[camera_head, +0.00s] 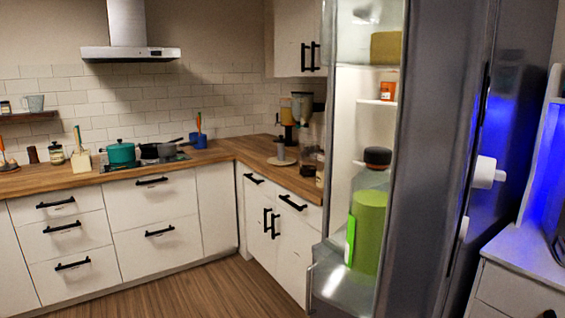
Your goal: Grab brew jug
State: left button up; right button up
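No object can be identified with certainty as the brew jug. A dark glass vessel (308,161) stands on the right-hand wooden counter near the corner; it is small and its details are unclear. A grey cylindrical item (280,149) stands on a round light board beside it. A large bottle with a black cap and green body (368,228) stands upright on a low clear shelf of the fridge. Neither of my grippers shows in this view.
The grey fridge (420,170) fills the right foreground, its shelves exposed. A white drawer unit (517,290) stands at the far right. A teal pot (121,154) and dark pans sit on the left counter. The wooden floor (195,294) before the cabinets is clear.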

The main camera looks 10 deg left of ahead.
aim_at(307, 150)
jog(key=i+j+u, duration=0.35)
jog(key=i+j, duration=0.15)
jog(key=j, duration=0.35)
jog(key=i+j+u, duration=0.4)
jog(key=i+j, duration=0.25)
jog(key=j, duration=0.1)
